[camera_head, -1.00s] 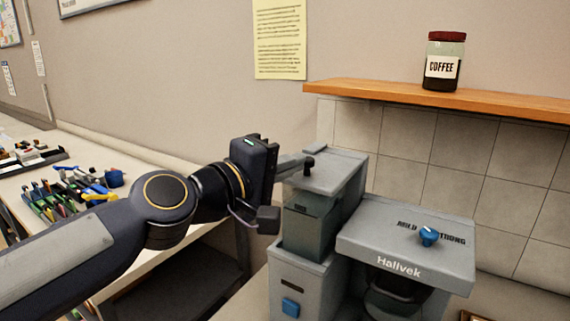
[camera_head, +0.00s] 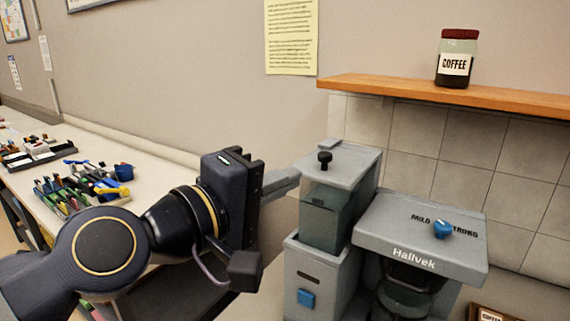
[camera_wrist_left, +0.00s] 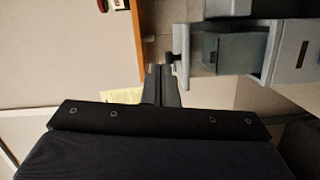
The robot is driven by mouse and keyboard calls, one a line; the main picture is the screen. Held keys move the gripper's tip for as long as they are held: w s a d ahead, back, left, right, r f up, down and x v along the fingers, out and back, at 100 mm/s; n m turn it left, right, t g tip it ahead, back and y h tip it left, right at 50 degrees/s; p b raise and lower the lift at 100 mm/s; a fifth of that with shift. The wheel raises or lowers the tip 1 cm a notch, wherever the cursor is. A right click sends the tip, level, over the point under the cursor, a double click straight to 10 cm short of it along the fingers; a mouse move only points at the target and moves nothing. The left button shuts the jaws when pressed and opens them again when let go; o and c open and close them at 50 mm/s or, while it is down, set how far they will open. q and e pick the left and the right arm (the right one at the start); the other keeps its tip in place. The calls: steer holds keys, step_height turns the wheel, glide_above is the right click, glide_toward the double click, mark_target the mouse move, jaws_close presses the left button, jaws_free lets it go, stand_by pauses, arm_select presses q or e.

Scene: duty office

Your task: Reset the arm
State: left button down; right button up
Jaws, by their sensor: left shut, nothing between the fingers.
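My left arm comes in from the left in the head view. My left gripper (camera_head: 284,182) points right, with its fingers shut and empty, beside the upper left side of the grey coffee machine (camera_head: 415,238). In the wrist view the closed fingers (camera_wrist_left: 162,80) point toward the wall, next to the machine (camera_wrist_left: 225,45). In the head view the fingertips appear close to the machine's lid with its black knob (camera_head: 325,157); I cannot tell whether they touch. My right gripper is not in view.
A wooden shelf (camera_head: 430,92) with a coffee jar (camera_head: 457,60) is on the wall above the machine. A white table (camera_head: 40,150) with tools and trays (camera_head: 85,185) stands at the left. A yellow note (camera_head: 291,37) hangs on the wall.

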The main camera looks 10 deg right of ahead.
arm_select(q)
steer(key=s+a+f+m+y, duration=0.2)
steer(key=a+f+y, duration=0.4)
steer(key=a+f, duration=1.1)
steer(key=s+a+f+g+y, duration=0.2)
steer(key=s+a+f, duration=0.3)
steer(key=f, duration=0.2)
steer(key=s+a+f+m+g+y, duration=0.1)
steer(key=s+a+f+g+y, duration=0.1)
steer(key=s+a+f, duration=0.4)
step_height(320, 180, down, 2)
steer(key=shift+s+f+y, duration=0.15)
steer(key=shift+s+y, duration=0.05)
steer(key=shift+y, duration=0.2)
steer(key=shift+d, duration=0.1)
